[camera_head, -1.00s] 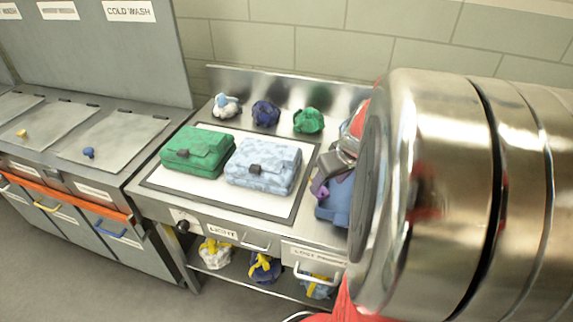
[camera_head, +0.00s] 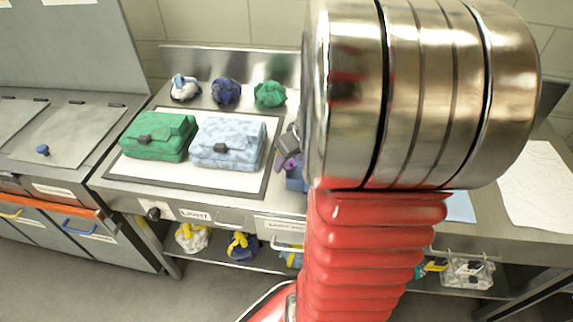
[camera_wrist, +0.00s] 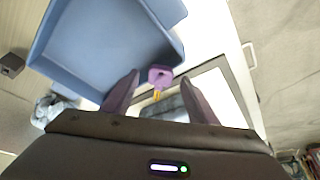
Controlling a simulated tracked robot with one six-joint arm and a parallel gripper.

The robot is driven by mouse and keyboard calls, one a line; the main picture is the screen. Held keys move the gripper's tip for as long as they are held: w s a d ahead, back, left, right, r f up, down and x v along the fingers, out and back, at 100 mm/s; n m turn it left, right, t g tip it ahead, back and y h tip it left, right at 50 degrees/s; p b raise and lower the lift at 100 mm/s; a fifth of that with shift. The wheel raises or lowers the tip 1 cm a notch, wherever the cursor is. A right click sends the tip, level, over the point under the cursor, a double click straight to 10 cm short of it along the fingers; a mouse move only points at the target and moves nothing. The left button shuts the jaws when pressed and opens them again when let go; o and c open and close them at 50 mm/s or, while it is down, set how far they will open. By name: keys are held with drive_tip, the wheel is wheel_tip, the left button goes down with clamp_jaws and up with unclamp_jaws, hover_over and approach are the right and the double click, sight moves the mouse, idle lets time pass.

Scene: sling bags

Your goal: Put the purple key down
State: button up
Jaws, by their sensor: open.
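The purple key (camera_wrist: 160,76) shows in the wrist view, with a purple head and a short yellow part. It is between my fingertips, with a gap on either side, overlapping the corner of a blue open tray (camera_wrist: 70,62). I cannot tell whether it rests on the tray or something lower. My gripper (camera_wrist: 160,80) has its two purple fingers spread apart. In the head view my gripper (camera_head: 288,160) is partly hidden behind my arm, just above the blue tray (camera_head: 296,182). The key cannot be made out there.
A green bag (camera_head: 160,137) and a light blue bag (camera_head: 228,143) lie on a white panel left of my gripper. Several small bundles, including a green one (camera_head: 270,93), stand behind them. Yellow-tied bundles (camera_head: 193,238) sit on the shelf below. My arm hides much of the counter.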

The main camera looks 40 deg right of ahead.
sight(291, 165)
drive_tip(key=c, duration=1.2)
drive_tip(key=shift+r, duration=0.1)
wheel_tip(291, 165, up, 10)
idle(0.6)
